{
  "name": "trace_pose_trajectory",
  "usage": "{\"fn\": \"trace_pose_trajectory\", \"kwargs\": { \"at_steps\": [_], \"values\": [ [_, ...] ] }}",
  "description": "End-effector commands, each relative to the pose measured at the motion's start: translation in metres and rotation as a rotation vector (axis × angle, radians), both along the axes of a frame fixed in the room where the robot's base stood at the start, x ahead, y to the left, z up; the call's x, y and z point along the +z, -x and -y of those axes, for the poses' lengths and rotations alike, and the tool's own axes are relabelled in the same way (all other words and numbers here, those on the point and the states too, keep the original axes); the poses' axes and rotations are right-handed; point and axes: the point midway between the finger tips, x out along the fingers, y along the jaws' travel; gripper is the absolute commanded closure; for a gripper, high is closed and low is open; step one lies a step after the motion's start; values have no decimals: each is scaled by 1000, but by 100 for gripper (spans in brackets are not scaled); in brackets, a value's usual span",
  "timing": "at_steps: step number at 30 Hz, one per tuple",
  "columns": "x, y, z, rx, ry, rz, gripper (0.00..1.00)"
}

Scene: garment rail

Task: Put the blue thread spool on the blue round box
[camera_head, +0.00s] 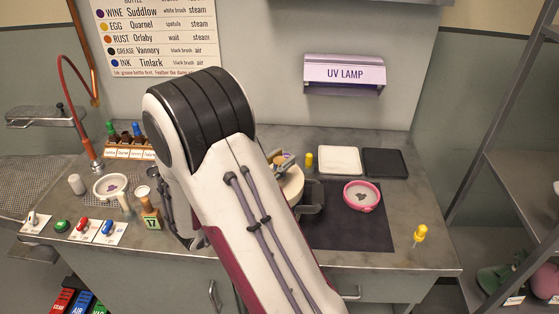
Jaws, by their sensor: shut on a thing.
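I cannot make out a blue thread spool or a blue round box. My arm crosses the middle of the head view and covers much of the bench. Dark parts of my gripper (187,237) show low beside the arm, near the bench's front edge, right of a small green tag marked 17 (152,219). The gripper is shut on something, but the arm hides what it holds. A blue item (108,228) lies on a white card at the front left, beside a red item (82,225) and a green item (62,226).
A white dish (110,185) and a rack of bottles (128,145) stand at the left. A pink-rimmed bowl (361,196) stands on a dark mat (345,232). White (339,160) and black (385,163) trays lie behind it. A yellow item (420,235) stands at the front right.

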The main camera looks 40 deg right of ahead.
Motion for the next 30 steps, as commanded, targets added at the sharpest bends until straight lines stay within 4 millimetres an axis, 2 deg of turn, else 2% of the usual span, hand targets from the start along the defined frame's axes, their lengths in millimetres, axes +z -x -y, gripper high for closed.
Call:
{"fn": "trace_pose_trajectory", "kwargs": {
  "at_steps": [12, 13, 14, 15, 30],
  "values": [
    [-3, 0, 0, 0, 0, -1, 94],
    [-3, 0, 0, 0, 0, 0, 71],
    [-3, 0, 0, 0, 0, 0, 64],
    [-3, 0, 0, 0, 0, 0, 62],
    [1, 0, 0, 0, 0, 1, 62]
  ]
}}
